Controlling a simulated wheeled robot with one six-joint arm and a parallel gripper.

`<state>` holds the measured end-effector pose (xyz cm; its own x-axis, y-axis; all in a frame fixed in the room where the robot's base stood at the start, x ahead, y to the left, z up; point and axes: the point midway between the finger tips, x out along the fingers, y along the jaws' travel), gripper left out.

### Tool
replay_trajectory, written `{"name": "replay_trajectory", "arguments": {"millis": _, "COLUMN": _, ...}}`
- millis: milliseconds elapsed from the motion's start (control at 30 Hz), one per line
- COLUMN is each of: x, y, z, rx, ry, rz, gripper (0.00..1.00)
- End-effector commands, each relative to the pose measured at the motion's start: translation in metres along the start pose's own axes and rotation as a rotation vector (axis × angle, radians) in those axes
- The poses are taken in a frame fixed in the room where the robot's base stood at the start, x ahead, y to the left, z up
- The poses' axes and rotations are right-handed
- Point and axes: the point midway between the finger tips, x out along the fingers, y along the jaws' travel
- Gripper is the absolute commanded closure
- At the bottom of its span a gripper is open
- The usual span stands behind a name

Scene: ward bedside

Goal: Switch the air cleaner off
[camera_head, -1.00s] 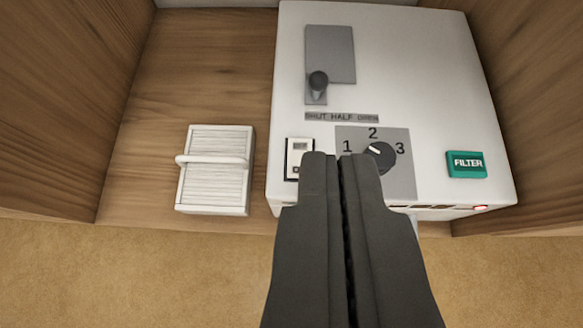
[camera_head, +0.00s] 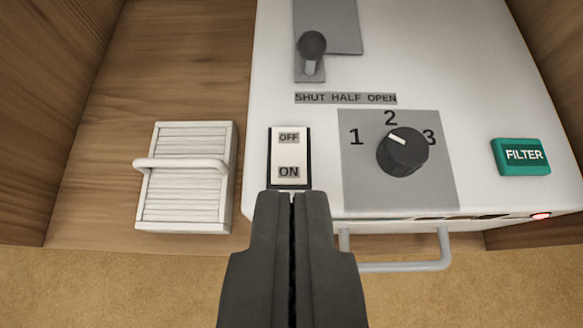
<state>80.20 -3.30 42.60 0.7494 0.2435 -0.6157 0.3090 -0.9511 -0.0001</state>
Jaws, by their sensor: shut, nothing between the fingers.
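The air cleaner (camera_head: 285,90) is a white box in a wooden bay, seen from above. Its rocker switch (camera_head: 289,155) is a white plate with a dark edge, marked OFF at the far end and ON at the near end. A dark edge shows along its near and right sides; which end is pressed in I cannot tell. My gripper (camera_head: 292,197) is shut and empty. Its tips appear just below the ON end in the picture; whether they touch it I cannot tell.
Right of the switch is a black dial (camera_head: 403,151) with its pointer near 2. A green FILTER button (camera_head: 521,156) sits at the right. A slider knob (camera_head: 312,46) is behind. A grey handle (camera_head: 403,266) juts from the front. A white slatted box (camera_head: 184,190) stands left.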

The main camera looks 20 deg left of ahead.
Motion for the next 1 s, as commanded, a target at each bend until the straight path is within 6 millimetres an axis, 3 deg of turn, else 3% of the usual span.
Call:
{"name": "replay_trajectory", "arguments": {"millis": 633, "x": 0.101, "y": -0.001, "z": 0.002, "rx": -0.001, "ry": -0.001, "rz": -0.001, "gripper": 1.0}}
{"name": "replay_trajectory", "arguments": {"millis": 1000, "x": 0.123, "y": 0.0, "z": 0.027, "rx": -0.001, "ry": 0.0, "rz": -0.001, "gripper": 1.0}}
